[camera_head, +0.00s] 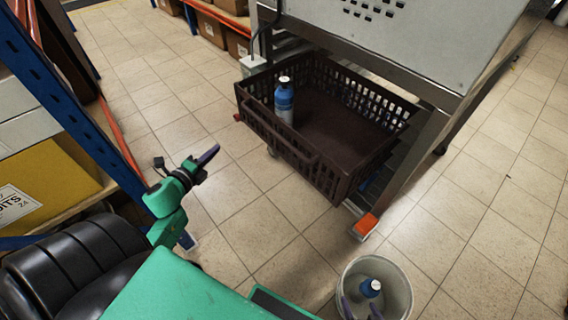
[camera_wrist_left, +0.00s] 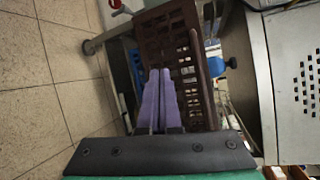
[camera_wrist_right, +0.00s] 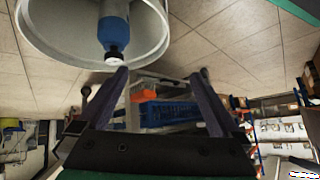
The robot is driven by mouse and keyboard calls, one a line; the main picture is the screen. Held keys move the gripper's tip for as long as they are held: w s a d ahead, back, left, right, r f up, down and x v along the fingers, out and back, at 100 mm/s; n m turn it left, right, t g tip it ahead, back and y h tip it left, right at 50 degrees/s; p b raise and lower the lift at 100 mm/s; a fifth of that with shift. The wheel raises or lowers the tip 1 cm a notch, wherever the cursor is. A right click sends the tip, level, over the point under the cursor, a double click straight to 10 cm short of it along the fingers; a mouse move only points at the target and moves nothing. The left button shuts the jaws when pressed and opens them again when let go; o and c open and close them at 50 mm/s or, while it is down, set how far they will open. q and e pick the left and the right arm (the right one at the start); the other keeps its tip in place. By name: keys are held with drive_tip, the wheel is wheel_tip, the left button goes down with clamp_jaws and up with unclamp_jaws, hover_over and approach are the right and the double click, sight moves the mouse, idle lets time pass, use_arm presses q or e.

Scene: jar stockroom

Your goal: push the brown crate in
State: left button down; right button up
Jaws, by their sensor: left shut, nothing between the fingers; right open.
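The brown crate (camera_head: 330,178), a dark slatted open box, juts out from under a metal table in the head view. A blue bottle with a dark cap (camera_head: 284,100) stands inside it. The crate (camera_wrist_left: 152,35) also shows ahead of my left gripper's fingers in the left wrist view. My left gripper (camera_head: 212,152) is shut and empty, to the left of the crate and apart from it in the head view. My right gripper (camera_head: 360,308) is open, low in the head view, overlapping a round bin.
The pale bin (camera_head: 402,290) holds another blue bottle (camera_head: 370,287). A blue-framed shelf (camera_head: 70,100) with boxes stands at left. Tiled floor between shelf and crate is clear.

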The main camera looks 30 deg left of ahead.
use_arm(q)
drive_tip(key=w+d+r+m+t+h+b, duration=0.1)
drive_tip(key=d+r+m+t+h+b, duration=0.2)
drive_tip(key=m+b, duration=0.6)
drive_tip(key=m+g+h+b, duration=0.2)
drive_tip(key=m+h+b, duration=0.4)
drive_tip(key=m, duration=0.5)
approach(292, 129)
drive_tip(key=shift+y, duration=0.6)
drive_tip(key=x, duration=0.2)
drive_tip(key=b+x, duration=0.1)
drive_tip(key=x, duration=0.3)
drive_tip(key=shift+w+d+r+b, duration=0.2)
drive_tip(key=shift+d+b, duration=0.1)
drive_tip(key=shift+d, duration=0.15)
use_arm(e)
drive_tip(key=w+a+f+m+t+y, duration=0.1)
drive_tip(key=w+a+f+t+y, duration=0.1)
drive_tip(key=a, duration=0.5)
drive_tip(key=w+f+t, duration=0.1)
drive_tip(key=w+t, duration=0.1)
drive_tip(key=shift+w+f+y, duration=0.35)
drive_tip(key=shift+y, duration=0.05)
use_arm(q)
drive_tip(key=shift+w, duration=0.1)
use_arm(e)
drive_tip(key=shift+a, duration=0.1)
